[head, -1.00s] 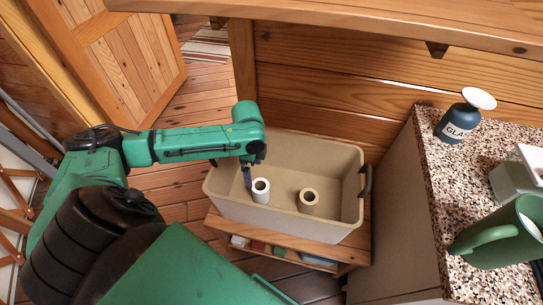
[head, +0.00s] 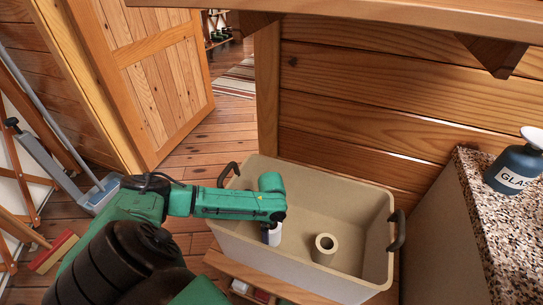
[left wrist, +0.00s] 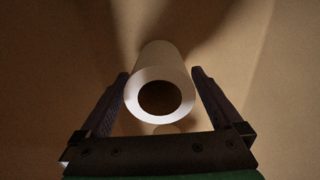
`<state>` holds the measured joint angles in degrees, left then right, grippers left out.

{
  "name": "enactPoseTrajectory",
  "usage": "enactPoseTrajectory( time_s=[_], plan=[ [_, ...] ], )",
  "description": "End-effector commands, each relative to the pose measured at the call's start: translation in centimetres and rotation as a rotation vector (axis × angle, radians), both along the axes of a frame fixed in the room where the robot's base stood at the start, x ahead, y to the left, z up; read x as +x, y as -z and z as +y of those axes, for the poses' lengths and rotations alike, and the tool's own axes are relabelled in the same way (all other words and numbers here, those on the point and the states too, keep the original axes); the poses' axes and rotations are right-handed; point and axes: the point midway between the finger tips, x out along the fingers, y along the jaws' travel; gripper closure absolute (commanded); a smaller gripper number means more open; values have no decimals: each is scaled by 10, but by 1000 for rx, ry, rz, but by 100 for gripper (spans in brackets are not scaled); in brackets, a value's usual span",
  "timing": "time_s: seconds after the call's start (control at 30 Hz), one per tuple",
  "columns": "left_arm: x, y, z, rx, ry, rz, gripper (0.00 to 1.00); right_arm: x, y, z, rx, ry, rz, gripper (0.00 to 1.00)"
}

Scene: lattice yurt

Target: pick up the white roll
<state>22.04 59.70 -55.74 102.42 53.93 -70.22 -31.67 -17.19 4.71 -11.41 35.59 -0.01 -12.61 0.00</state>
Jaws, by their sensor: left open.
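The white roll (head: 272,236) stands upright in a beige bin (head: 330,186). In the head view my left arm and wrist partly cover it. In the left wrist view the white roll (left wrist: 160,80) shows end-on with its dark hole towards the camera. My left gripper (left wrist: 160,80) is open, with one finger on each side of the roll. A gap shows between the roll and each finger, narrower on the left. The gripper's fingers are mostly hidden in the head view. My right gripper is not in view.
A cream roll (head: 326,248) stands in the bin to the right of the white one. The bin has dark handles (head: 397,231) and rests on a wooden shelf. A speckled counter (head: 493,215) with a blue bottle (head: 513,168) is at the right.

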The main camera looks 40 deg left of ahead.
Motion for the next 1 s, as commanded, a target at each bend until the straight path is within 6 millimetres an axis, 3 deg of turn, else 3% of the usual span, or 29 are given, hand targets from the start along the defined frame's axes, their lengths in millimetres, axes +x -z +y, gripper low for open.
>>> enactPoseTrajectory(
  time_s=[0.1, 0.33, 0.37, 0.53, 0.83, 1.0],
  plan=[
    [-1, 23, 0, 0, 0, 1, 0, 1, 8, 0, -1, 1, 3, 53],
    [0, 24, 0, 0, 1, -1, 0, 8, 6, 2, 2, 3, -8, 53],
    [0, 24, 0, 0, 1, -1, 8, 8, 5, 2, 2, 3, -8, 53],
    [-1, 24, 0, 0, 1, 0, 72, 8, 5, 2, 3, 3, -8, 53],
    [0, 20, 0, 0, 0, 0, 72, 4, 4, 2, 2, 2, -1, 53],
    [0, -4, 0, 0, 1, -3, 72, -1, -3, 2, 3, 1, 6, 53]
  ],
)
